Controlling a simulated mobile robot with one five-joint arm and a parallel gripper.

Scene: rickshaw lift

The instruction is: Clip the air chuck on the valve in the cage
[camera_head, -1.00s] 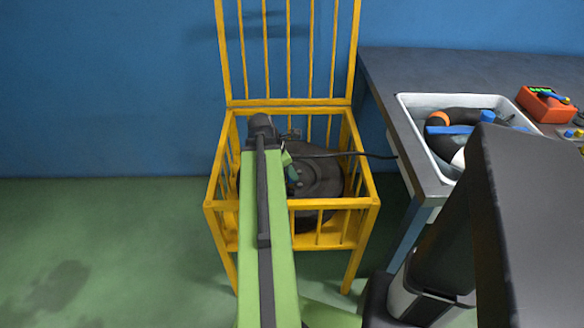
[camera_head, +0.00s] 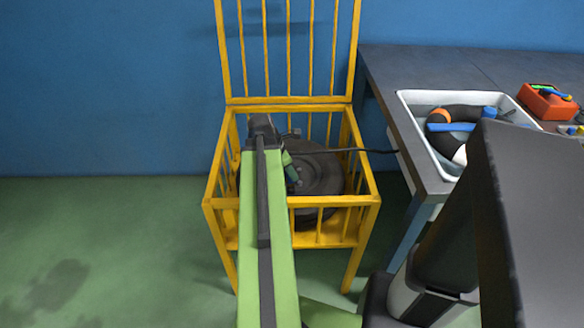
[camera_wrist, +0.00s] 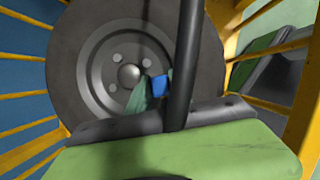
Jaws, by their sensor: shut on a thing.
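The wheel (camera_head: 327,178), a dark tyre on a grey rim, stands inside the yellow cage (camera_head: 213,190). In the wrist view the tyre (camera_wrist: 65,60), rim and round hub (camera_wrist: 129,74) fill the upper middle. My gripper (camera_wrist: 155,88) has teal fingers, shut on the blue air chuck (camera_wrist: 160,86), in front of the rim just right of the hub. In the head view my gripper (camera_head: 291,170) is inside the cage beside the wheel, partly hidden by my arm. I cannot make out the valve, nor whether the chuck touches the wheel.
A black hose (camera_head: 350,151) runs from the gripper area over the cage's right side to the bench (camera_head: 420,68). A white tray (camera_head: 405,98) and an orange box (camera_head: 546,103) sit on the bench. Cage bars surround my gripper.

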